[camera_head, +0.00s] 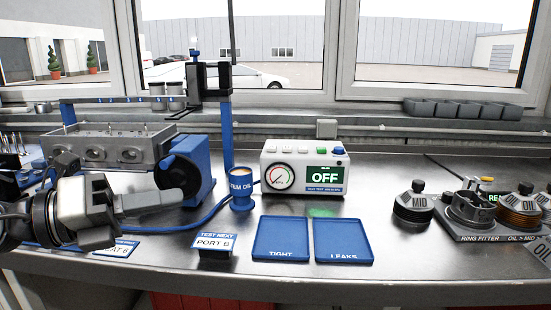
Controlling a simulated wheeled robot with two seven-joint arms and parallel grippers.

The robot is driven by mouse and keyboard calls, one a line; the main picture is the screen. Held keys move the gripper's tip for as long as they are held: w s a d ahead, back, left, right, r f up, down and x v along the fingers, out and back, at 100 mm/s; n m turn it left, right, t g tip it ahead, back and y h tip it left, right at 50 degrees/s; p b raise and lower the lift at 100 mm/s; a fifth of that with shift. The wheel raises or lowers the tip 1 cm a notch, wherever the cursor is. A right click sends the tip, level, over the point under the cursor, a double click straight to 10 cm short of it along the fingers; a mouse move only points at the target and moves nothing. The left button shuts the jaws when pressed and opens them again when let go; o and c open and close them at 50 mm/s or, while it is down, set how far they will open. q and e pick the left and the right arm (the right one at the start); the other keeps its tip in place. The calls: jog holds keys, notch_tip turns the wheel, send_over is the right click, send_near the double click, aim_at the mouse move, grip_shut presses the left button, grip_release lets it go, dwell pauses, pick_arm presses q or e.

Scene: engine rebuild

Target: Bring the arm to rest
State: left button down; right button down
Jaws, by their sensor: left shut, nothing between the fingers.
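My left arm comes in from the left edge, low over the bench. My left gripper (176,197) points right with its fingers shut and nothing between them. It is in front of a blue stand with a black round face (200,172), and I cannot tell whether they touch. My left wrist hides part of the bench and part of a label card (125,247). My right gripper is not in view.
A metal cylinder head (105,146) sits behind my arm. A blue oil cup (241,190), a tester reading OFF (305,168) and a PORT B sign (214,245) stand to the right. Blue trays (281,240) lie in front. A ring fitter (478,236) and weights are far right.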

pick_arm(q)
notch_tip(320, 180, down, 21)
jog(key=s+a+n+t+y, duration=0.15)
jog(key=n+t+y, duration=0.85)
jog(key=n, duration=1.9)
jog(key=s+d+f+n+g+y, duration=0.1)
jog(key=s+f+n+g, duration=0.2)
jog(key=s+f, duration=0.3)
jog(key=s+d+f+n+g+y, duration=0.1)
jog(key=s+f+n+g, duration=0.3)
jog(key=f, duration=0.7)
jog(key=shift+s+d+n+p, duration=0.35)
jog(key=shift+s+n, duration=0.25)
jog(key=shift+s, duration=0.4)
jog(key=shift+f, duration=0.1)
